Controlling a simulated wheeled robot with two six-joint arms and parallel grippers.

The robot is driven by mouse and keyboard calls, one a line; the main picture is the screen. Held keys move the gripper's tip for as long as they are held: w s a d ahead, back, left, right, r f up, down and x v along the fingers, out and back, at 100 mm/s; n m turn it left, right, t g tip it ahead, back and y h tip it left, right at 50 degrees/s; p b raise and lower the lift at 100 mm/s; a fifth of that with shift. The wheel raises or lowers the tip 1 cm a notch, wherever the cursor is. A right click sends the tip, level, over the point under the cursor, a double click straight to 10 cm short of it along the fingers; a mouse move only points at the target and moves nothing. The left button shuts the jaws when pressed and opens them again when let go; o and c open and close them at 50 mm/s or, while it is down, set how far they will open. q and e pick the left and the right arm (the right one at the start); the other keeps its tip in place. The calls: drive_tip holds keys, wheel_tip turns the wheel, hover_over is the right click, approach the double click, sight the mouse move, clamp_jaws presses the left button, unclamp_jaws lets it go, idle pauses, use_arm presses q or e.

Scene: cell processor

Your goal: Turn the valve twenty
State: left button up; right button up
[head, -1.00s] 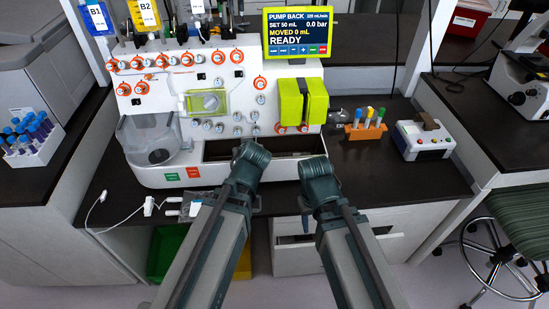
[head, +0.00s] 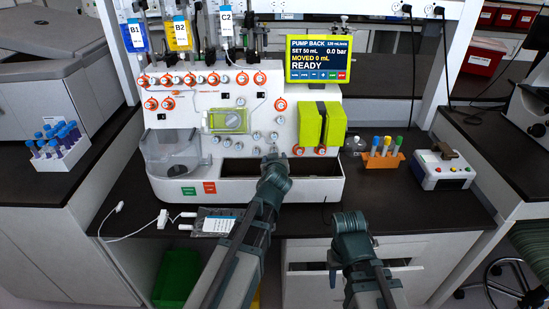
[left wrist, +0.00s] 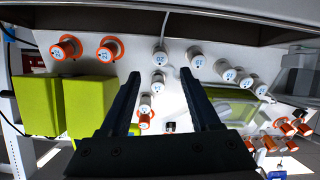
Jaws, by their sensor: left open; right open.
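The cell processor's white front panel (head: 200,125) carries several valve knobs with small numbers. White knobs (head: 256,136) sit low in the middle, and orange-collared knobs (head: 280,104) sit above and to the right. My left gripper (head: 272,157) is in front of the lower middle of the panel and hides part of it. In the left wrist view its two fingers (left wrist: 159,76) are apart, with a white knob (left wrist: 157,86) seen between them; contact cannot be told. My right gripper (head: 350,222) is low, in front of the bench edge, away from the panel.
A screen (head: 318,60) reads READY above the panel. A green clamp block (head: 322,125) is right of the white knobs. An orange tube rack (head: 383,160) and a small device (head: 443,170) stand to the right. A clear packet (head: 215,222) lies at the bench's front edge.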

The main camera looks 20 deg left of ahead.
use_arm(q)
drive_tip(key=b+x, duration=0.2)
drive_tip(key=x, duration=0.5)
drive_tip(key=shift+w, duration=0.1)
clamp_jaws()
